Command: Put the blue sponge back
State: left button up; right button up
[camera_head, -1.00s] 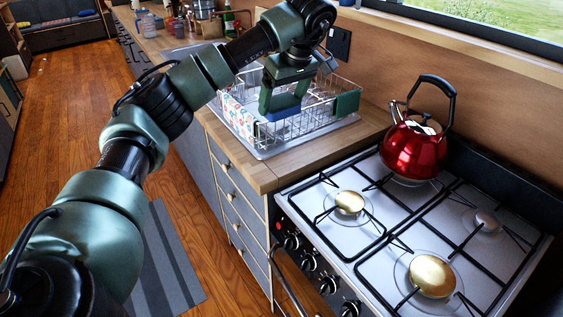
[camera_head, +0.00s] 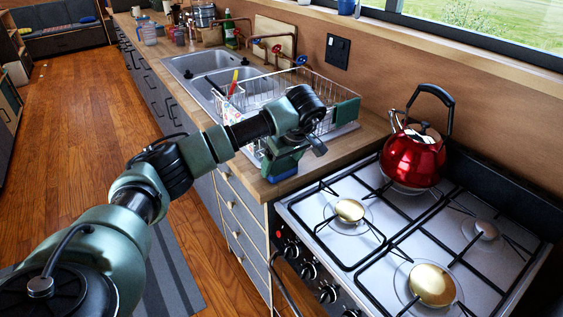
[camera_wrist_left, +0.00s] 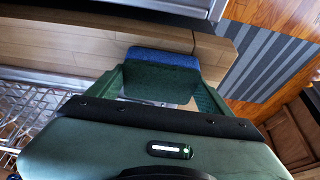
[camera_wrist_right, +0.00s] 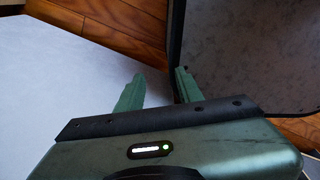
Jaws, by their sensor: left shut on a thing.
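The blue sponge (camera_head: 284,177) is over the wooden counter's corner, between the dish rack and the stove. My left gripper (camera_head: 283,165) points down and is shut on it. In the left wrist view the sponge (camera_wrist_left: 163,59) shows a blue edge and a dark green face between the two fingers. I cannot tell whether it touches the counter. My right gripper (camera_wrist_right: 157,88) shows only in its wrist view, open and with nothing between its fingers.
The wire dish rack (camera_head: 318,88) has a green item (camera_head: 346,112) on its right side. The sink (camera_head: 205,65) lies behind it. The stove (camera_head: 330,230) with a red kettle (camera_head: 413,160) is to the right. A bare counter strip (camera_head: 360,138) lies between rack and stove.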

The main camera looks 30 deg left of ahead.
pick_arm(q)
jog(key=o, duration=1.3)
jog(key=shift+f, duration=0.1)
jog(key=v, duration=1.2)
jog(key=shift+c, duration=0.4)
